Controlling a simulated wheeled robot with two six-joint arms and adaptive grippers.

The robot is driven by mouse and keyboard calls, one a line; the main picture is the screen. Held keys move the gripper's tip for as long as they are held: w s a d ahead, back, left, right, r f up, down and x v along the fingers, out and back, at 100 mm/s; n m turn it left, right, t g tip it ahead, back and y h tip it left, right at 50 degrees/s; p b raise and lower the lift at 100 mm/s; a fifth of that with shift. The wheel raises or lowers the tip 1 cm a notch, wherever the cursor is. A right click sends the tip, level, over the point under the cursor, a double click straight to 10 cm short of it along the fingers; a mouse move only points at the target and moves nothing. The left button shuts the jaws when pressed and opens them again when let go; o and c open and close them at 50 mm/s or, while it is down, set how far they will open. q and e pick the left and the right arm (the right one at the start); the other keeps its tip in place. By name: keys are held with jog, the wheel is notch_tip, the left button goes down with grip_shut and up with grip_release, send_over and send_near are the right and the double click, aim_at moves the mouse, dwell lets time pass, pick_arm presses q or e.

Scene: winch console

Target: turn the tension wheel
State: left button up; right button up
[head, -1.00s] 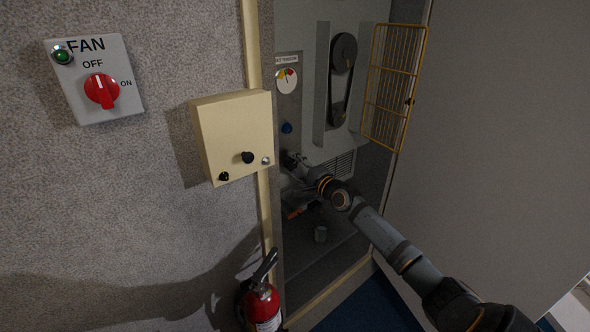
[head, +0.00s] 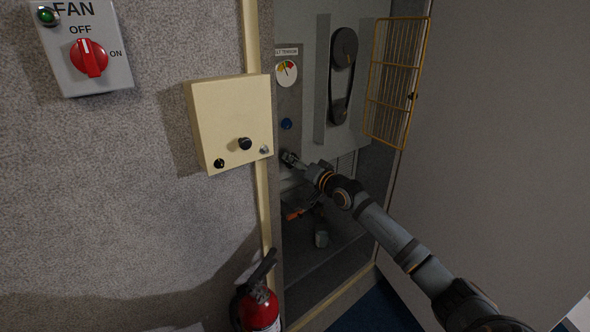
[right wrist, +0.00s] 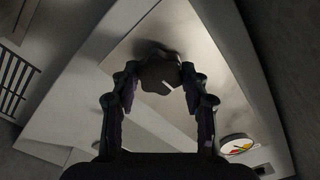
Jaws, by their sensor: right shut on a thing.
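The tension wheel (right wrist: 160,76) is a dark lobed knob with a white mark, seen in the right wrist view between my fingers. My right gripper (right wrist: 160,88) is shut on it, one finger on each side. The tension gauge (head: 287,73) has a white face with coloured sectors and a dark needle. It also shows in the right wrist view (right wrist: 237,145). My left gripper is not in view.
A yellow mesh guard (head: 397,85) stands open right of the belt and pulleys (head: 341,75). A cream box (head: 230,125) juts out left of the recess. A fan switch (head: 88,57) is on the wall. A red fire extinguisher (head: 260,310) stands below.

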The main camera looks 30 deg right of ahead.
jog(key=n+b, duration=0.2)
jog(key=n, duration=0.3)
jog(key=n+b, duration=0.2)
jog(key=n, duration=0.4)
jog(key=n+b, duration=0.2)
jog(key=n, duration=0.3)
jog(key=shift+f+n, duration=0.3)
jog(key=shift+n, duration=0.1)
dwell(0.3)
jog(key=o, duration=1.1)
jog(key=shift+r, duration=0.1)
jog(key=shift+o, duration=0.2)
jog(key=shift+r, duration=0.1)
